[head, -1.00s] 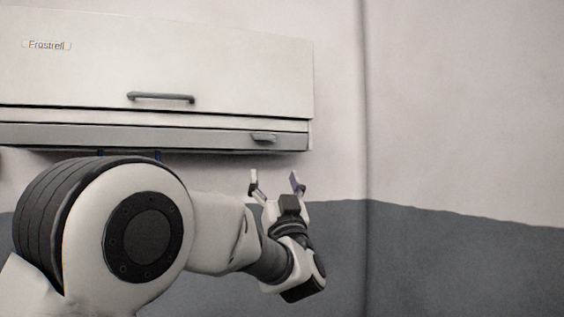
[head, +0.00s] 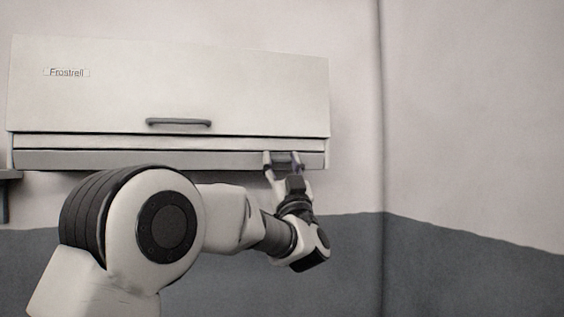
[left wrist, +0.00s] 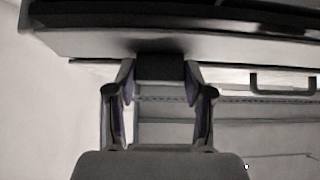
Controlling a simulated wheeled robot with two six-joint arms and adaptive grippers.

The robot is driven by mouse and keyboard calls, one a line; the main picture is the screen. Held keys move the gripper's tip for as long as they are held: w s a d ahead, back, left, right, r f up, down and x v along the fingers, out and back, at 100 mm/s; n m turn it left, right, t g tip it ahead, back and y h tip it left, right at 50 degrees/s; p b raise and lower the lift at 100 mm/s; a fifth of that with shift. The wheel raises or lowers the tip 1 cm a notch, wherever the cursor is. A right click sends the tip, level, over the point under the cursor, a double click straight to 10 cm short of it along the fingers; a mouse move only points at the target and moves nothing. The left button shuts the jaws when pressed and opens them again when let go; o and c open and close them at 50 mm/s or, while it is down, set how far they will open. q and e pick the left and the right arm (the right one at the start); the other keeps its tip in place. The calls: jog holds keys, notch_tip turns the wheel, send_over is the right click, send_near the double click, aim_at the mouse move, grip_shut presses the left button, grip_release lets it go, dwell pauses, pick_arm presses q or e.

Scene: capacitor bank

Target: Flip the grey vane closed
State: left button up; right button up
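The grey vane (head: 100,160) is a long strip along the bottom of a white wall unit. Its small grip tab (left wrist: 160,67) sits near its right end and shows as a dark block in the left wrist view. My left gripper (head: 284,160) is at that tab, seen from behind in the head view. In the left wrist view its two fingers (left wrist: 160,88) stand either side of the tab and appear closed against it. In the head view the gripper partly hides the tab. My right gripper is in neither view.
The unit's white front panel (head: 170,85) is above the vane and carries a dark bar handle (head: 178,122), which also shows in the left wrist view (left wrist: 283,84). A dark shelf-like edge (head: 8,175) is at the far left. The wall to the right is clear.

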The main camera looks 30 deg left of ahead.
pick_arm(q)
jog(key=shift+c, duration=0.3)
jog(key=shift+w+a+r+g+h, duration=0.1)
jog(key=shift+r+g+h, duration=0.6)
jog(key=shift+h, duration=0.1)
jog(key=shift+w+a+g+h, duration=0.15)
jog(key=shift+g+h, duration=0.35)
jog(key=shift+h, duration=0.3)
jog(key=shift+f, duration=0.1)
jog(key=o, duration=1.2)
jog(key=shift+c, duration=0.2)
jog(key=shift+w+a, duration=0.15)
